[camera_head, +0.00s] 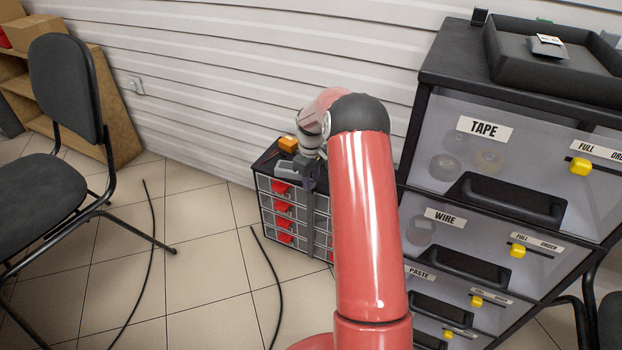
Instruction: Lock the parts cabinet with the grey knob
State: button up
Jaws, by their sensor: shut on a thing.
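The parts cabinet (266,213) is a small dark-framed unit with clear drawers and red handles, standing on the floor against the wall. A grey vertical bar (310,226) runs down its front. My red arm covers the cabinet's right side.
An orange object (288,144) and a small grey item (285,168) lie on the cabinet top. A large drawer unit (428,80) stands close on the right. A chair (66,85) is at left. Dark hoses (152,240) lie on the otherwise open tiled floor.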

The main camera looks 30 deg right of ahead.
jog(key=shift+r, duration=0.1)
jog(key=o, duration=1)
jog(key=shift+r, duration=3.85)
jog(key=shift+r, duration=0.1)
jog(key=s+a+r+m+t+h, duration=0.1)
jog(key=s+a+r, duration=0.5)
jog(key=s+r, duration=0.15)
jog(key=s+a+r+m+t, duration=0.1)
jog(key=s+a+r, duration=0.5)
jog(key=r, duration=0.3)
jog(key=s+a+m+t, duration=0.1)
jog(key=s+a, duration=0.1)
jog(key=s, duration=0.5)
jog(key=s+a+m+t, duration=0.1)
jog(key=s+a, duration=0.1)
jog(key=s, duration=0.5)
jog(key=s+a+m+t+y, duration=0.1)
jog(key=s+a, duration=0.1)
jog(key=s, duration=0.6)
jog(key=shift+a+r+t, duration=0.15)
jog(key=shift+a+t, duration=0.15)
